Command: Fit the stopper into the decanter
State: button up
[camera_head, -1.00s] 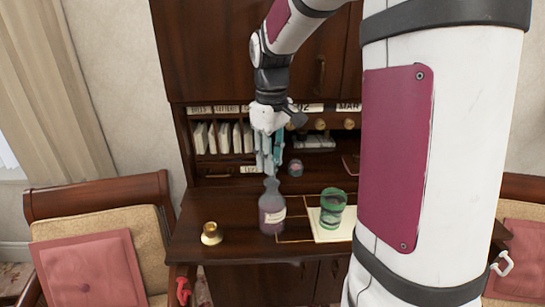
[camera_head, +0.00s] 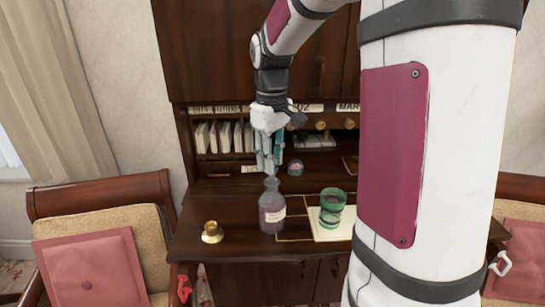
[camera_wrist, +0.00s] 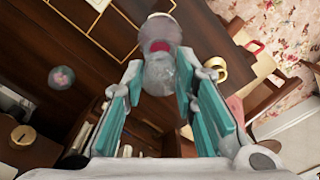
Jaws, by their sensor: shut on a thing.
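The decanter (camera_head: 272,214) is a purplish-grey glass bottle with a pale label, standing upright on the desk. It also shows at the top of the wrist view (camera_wrist: 158,28). My gripper (camera_head: 268,168) points down just above the decanter's neck. In the wrist view my gripper (camera_wrist: 160,84) is shut on the stopper (camera_wrist: 158,77), a rounded clear-grey glass piece between the teal fingers. The stopper overlaps the decanter's top there, and I cannot tell whether they touch.
A brass candle holder (camera_head: 212,232) stands left of the decanter. A green-banded glass (camera_head: 333,205) stands on paper to the right. A round paperweight (camera_head: 295,168) sits behind. Pigeonholes with envelopes (camera_head: 222,136) rise at the back. Chairs flank the desk.

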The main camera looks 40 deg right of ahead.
jog(key=shift+f, duration=1.75)
jog(key=o, duration=1.1)
jog(key=shift+c, duration=0.2)
notch_tip(320, 180, up, 12)
jog(key=shift+r, duration=0.1)
jog(key=shift+a, duration=0.1)
